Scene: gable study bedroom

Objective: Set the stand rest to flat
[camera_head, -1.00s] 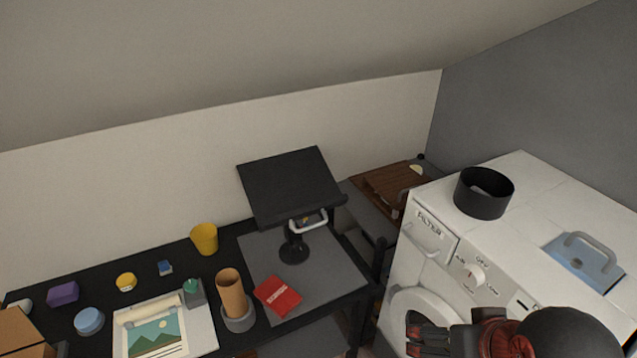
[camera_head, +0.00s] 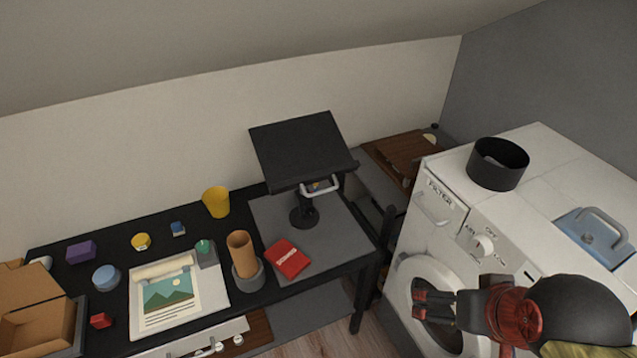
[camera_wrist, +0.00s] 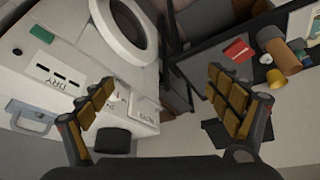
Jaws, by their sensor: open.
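The stand has a black tilted rest (camera_head: 299,147) on a short dark post with a round base (camera_head: 304,216), on a grey mat at the desk's right part. A pale handle (camera_head: 320,188) shows at the rest's lower front edge. The rest slopes, its back edge higher than its front. My gripper (camera_head: 432,302) is in front of the washing machine, right of and well apart from the stand. In the wrist view its two padded fingers (camera_wrist: 163,102) are spread, with nothing between them. A dark part of the stand (camera_wrist: 218,132) shows there, partly behind a finger.
A white washing machine (camera_head: 467,215) stands at right, with a black round pan (camera_head: 497,164) on top. The black desk (camera_head: 110,250) holds a red packet (camera_head: 287,259), a brown cup (camera_head: 242,254), a yellow cup (camera_head: 216,202) and a picture sheet (camera_head: 168,291). Open floor (camera_head: 325,335) shows before the desk.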

